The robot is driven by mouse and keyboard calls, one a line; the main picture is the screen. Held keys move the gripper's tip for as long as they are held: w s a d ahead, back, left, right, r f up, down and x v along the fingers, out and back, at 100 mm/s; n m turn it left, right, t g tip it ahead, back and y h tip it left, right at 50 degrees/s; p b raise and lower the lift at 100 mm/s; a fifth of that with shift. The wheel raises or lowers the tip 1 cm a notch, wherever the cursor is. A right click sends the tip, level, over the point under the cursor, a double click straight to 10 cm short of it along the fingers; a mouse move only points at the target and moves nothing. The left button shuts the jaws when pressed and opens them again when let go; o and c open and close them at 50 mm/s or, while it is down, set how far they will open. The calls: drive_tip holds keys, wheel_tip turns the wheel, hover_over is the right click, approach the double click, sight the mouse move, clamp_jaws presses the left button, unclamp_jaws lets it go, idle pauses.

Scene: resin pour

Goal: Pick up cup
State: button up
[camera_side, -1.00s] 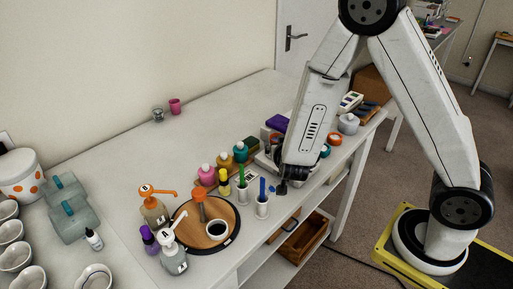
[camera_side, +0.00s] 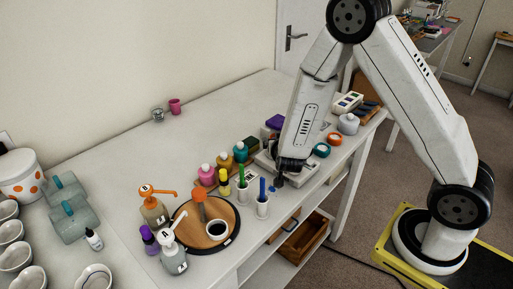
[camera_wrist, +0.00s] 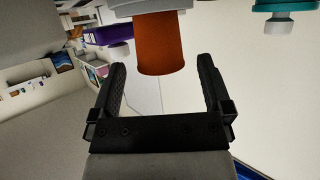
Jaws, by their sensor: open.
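A small white cup with dark contents (camera_side: 217,230) stands on a round wooden board (camera_side: 228,213) near the front of the bench. A pink cup (camera_side: 175,106) and a small clear cup (camera_side: 158,114) stand side by side at the back near the wall. My gripper (camera_side: 279,182) is over the bench's front edge, right of the marker holders and apart from these cups. In the wrist view my gripper (camera_wrist: 163,95) is open with nothing between its fingers. An orange-brown cylinder (camera_wrist: 160,50) shows beyond the fingertips; I cannot tell what it is.
White holders with green and blue markers (camera_side: 262,205) stand left of my gripper. Pink, amber and teal bottles (camera_side: 208,175) stand behind them. Pump bottles (camera_side: 172,255) stand by the board. The bench's back middle is clear.

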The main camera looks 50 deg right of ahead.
drive_tip(key=shift+x, duration=1.35)
